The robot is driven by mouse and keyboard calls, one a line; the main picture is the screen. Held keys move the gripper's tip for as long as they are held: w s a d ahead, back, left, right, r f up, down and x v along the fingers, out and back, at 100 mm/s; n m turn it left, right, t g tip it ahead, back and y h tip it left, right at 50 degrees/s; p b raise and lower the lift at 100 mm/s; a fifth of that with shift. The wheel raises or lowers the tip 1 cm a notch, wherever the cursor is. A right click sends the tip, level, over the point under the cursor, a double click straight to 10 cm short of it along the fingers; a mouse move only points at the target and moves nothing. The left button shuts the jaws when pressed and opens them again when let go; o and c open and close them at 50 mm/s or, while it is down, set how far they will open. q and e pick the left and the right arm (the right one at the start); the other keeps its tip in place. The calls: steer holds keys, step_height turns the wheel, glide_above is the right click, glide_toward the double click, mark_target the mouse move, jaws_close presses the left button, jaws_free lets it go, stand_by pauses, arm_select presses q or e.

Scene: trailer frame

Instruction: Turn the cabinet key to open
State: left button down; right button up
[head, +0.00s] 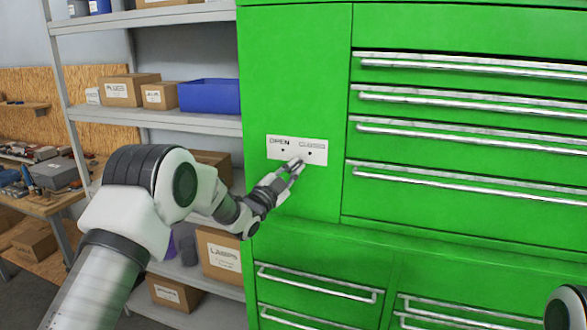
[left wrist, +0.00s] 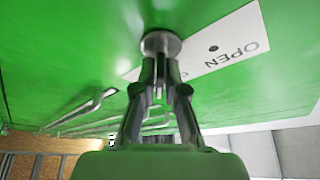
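The green cabinet (head: 290,80) fills the right of the head view. My left gripper (head: 293,167) is at the cabinet front, at the plate's lower edge. In the left wrist view the plate (left wrist: 225,45) lies beside a round silver lock (left wrist: 160,40). The left gripper (left wrist: 161,75) has its fingers close together at the lock, with a narrow metal piece, seemingly the key (left wrist: 158,68), between them. The fingers hide most of it. My right gripper is out of view.
Grey shelves with a blue bin (head: 209,96) and cardboard boxes (head: 128,88) stand left of the cabinet. Drawers with long metal handles (head: 470,65) jut out right of the plate, and more handles (head: 320,283) lie below. A workbench (head: 45,200) is at far left.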

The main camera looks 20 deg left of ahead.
arm_select(q)
steer(key=shift+f, duration=0.1)
